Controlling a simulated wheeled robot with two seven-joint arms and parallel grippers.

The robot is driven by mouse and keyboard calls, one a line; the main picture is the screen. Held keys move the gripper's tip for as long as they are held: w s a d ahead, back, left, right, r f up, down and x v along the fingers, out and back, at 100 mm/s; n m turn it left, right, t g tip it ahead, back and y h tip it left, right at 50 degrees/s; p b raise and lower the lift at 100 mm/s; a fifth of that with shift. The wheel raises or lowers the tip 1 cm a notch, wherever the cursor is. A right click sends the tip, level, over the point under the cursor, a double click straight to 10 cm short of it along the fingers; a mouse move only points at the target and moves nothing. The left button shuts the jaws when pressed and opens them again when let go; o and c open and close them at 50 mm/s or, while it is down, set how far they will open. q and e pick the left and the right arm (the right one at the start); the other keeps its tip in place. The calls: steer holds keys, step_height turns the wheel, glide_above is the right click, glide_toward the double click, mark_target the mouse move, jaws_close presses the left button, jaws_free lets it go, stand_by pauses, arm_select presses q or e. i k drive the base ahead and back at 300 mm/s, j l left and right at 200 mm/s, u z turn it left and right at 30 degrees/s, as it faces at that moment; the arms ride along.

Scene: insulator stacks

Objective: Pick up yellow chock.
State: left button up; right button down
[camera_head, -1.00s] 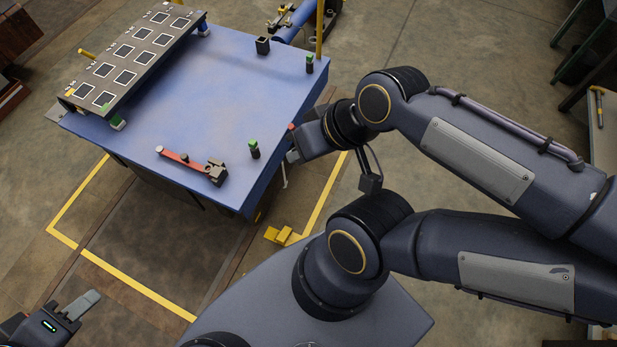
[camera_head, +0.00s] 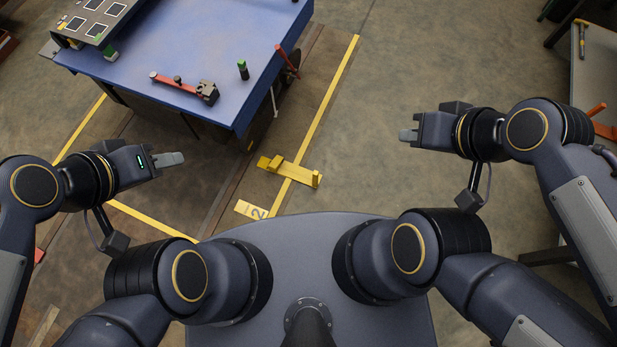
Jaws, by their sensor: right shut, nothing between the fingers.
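The yellow chock (camera_head: 290,170) lies on the floor just in front of my base, across the yellow floor line and right of the blue table's near corner. It has a flat bar with raised blocks at its ends. My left gripper (camera_head: 178,159) is left of the chock, above the floor and apart from it, and its fingers overlap from this angle. My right gripper (camera_head: 405,135) is right of the chock, shut and empty, pointing left. Nothing covers the chock.
The blue table (camera_head: 200,45) stands ahead on the left, bearing a red bar with a dark clamp (camera_head: 185,87), a green-topped post (camera_head: 243,69) and a dark panel rack (camera_head: 95,20). A side table (camera_head: 598,75) is at right. Open floor lies between the tables.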

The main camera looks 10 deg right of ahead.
mark_target(310, 179)
steer(key=k+l, duration=0.1)
steer(key=k, duration=0.65)
steer(key=i+j+z, duration=0.1)
steer(key=i+j, duration=0.2)
steer(key=i+j+z, duration=0.1)
steer(key=i+j, duration=0.15)
steer(key=j, duration=0.15)
steer(key=i+j+z, duration=0.15)
steer(key=i+j, duration=0.15)
steer(key=i+j+z, duration=0.1)
steer(key=i+j, duration=0.15)
steer(key=j, duration=0.25)
steer(key=i+j+z, duration=0.1)
steer(key=j, duration=0.3)
steer(key=i, duration=0.1)
